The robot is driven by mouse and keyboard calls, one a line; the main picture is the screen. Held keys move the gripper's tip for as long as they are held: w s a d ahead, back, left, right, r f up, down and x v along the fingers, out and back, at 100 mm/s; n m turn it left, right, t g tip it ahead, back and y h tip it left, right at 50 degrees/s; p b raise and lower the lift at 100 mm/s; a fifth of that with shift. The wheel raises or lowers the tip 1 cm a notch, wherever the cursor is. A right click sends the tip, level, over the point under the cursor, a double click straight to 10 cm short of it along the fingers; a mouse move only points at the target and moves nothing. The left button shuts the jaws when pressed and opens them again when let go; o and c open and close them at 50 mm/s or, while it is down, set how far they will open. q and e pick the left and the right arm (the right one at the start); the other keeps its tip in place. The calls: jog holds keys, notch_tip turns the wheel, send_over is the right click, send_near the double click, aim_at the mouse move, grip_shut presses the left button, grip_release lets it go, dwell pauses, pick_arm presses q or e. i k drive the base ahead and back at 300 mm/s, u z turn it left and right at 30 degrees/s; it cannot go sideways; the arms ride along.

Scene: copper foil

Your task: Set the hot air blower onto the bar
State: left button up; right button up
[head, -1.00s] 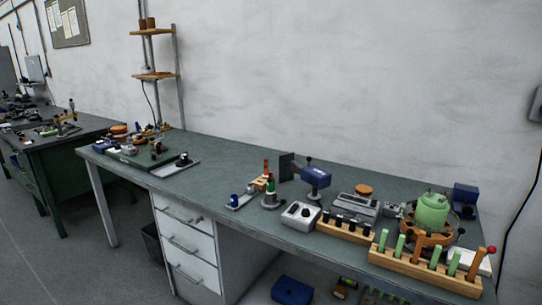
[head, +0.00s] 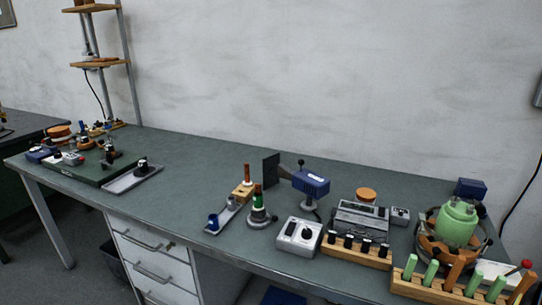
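A blue boxy tool with a white label (head: 311,183) is held up on a stand near the middle of the bench, beside an upright dark plate (head: 271,168). It may be the hot air blower; I cannot tell for sure. I cannot single out the bar. Neither of my grippers is in view.
The green bench top (head: 190,180) is clear between the left tray (head: 133,177) and the middle tools. A grey control box (head: 298,235), a wooden rack (head: 356,254) and a light green pot (head: 456,224) crowd the right. Shelves (head: 100,64) stand back left.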

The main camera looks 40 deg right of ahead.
aim_at(314, 185)
jog(key=z, duration=0.35)
jog(key=i, duration=0.85)
jog(key=z, duration=0.55)
